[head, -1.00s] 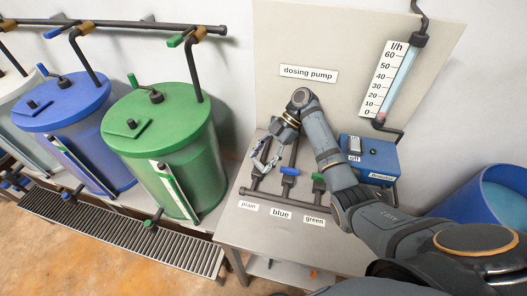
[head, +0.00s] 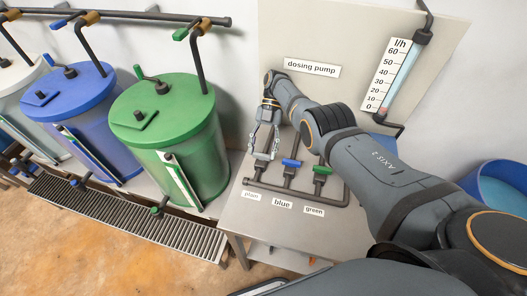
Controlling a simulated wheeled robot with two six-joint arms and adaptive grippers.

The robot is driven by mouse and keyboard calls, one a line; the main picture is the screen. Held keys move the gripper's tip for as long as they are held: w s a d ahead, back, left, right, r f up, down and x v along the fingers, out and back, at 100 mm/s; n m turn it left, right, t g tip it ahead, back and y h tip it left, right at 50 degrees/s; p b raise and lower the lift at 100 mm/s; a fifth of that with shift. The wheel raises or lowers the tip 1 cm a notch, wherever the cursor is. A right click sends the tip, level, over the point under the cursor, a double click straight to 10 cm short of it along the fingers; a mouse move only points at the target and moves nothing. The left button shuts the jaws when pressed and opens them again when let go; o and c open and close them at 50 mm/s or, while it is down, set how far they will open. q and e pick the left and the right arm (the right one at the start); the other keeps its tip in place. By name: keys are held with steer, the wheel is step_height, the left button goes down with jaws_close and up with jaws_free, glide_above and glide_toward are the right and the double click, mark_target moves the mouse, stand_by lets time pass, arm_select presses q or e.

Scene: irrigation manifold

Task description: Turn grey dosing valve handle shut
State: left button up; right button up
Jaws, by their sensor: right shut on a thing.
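The dosing valves stand in a row on the grey bench below the "dosing pump" sign. The grey dosing valve handle (head: 262,157) is at the left end, above the "plain" label (head: 251,196). My right gripper (head: 263,153) reaches down from above and is shut on the grey handle, its fingers hiding part of it. The exact angle of the handle is hard to make out. The blue handle (head: 292,163) and green handle (head: 322,170) stand to its right, apart from the gripper. My left gripper is not in view.
My right arm covers most of the blue dosing pump (head: 382,143). The flow tube scale (head: 387,75) is on the back panel. Green (head: 164,120) and blue (head: 70,97) tanks stand left of the bench (head: 232,217). A blue tub (head: 497,185) is at the right.

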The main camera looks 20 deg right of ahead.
stand_by(0.3)
steer(key=o, duration=1.2)
steer(key=shift+c, duration=0.2)
